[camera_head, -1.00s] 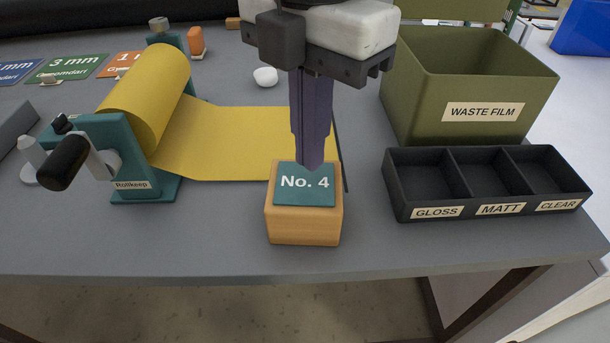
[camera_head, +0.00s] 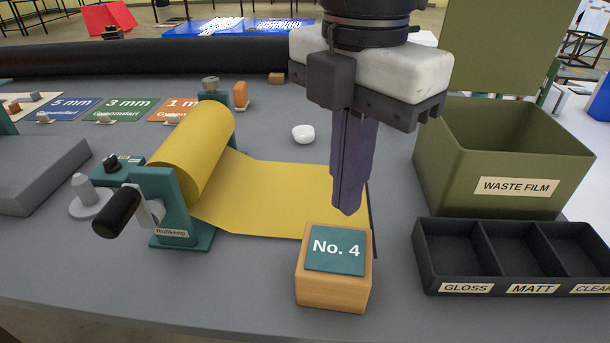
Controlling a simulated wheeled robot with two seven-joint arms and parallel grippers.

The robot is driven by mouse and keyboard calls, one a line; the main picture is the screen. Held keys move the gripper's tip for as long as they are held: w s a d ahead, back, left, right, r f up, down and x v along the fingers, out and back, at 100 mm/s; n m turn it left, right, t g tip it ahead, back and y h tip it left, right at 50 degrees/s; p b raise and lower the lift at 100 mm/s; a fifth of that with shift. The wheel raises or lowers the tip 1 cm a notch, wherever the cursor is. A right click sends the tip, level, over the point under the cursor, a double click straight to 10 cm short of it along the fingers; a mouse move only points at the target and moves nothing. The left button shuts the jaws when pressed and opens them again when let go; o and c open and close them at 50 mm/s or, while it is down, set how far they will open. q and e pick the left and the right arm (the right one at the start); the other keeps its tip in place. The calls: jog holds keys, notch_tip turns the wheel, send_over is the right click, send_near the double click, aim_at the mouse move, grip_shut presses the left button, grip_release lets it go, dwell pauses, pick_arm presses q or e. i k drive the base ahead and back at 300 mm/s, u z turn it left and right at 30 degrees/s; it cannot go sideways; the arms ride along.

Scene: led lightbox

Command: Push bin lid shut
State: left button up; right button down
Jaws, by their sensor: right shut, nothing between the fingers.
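The olive-green bin (camera_head: 480,170) labelled "WASTE FILM" stands at the right of the table, and I can see into its open top. Its lid (camera_head: 495,45) stands upright at the bin's back edge; its top runs out of the picture. My right gripper (camera_head: 347,208) points down with its purple fingers closed together and empty. It hangs left of the bin, in front of the yellow film and behind the wooden block in the picture. It is apart from the bin and the lid. My left gripper is not in view.
A wooden block (camera_head: 330,290) marked "No. 4" sits at the front. A dark three-part tray (camera_head: 425,270) stands in front of the bin. A yellow film roll (camera_head: 195,150) on a teal holder is at the left. A small white object (camera_head: 303,134) lies behind the film.

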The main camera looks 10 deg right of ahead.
aim_at(507, 48)
jog(key=k, duration=1)
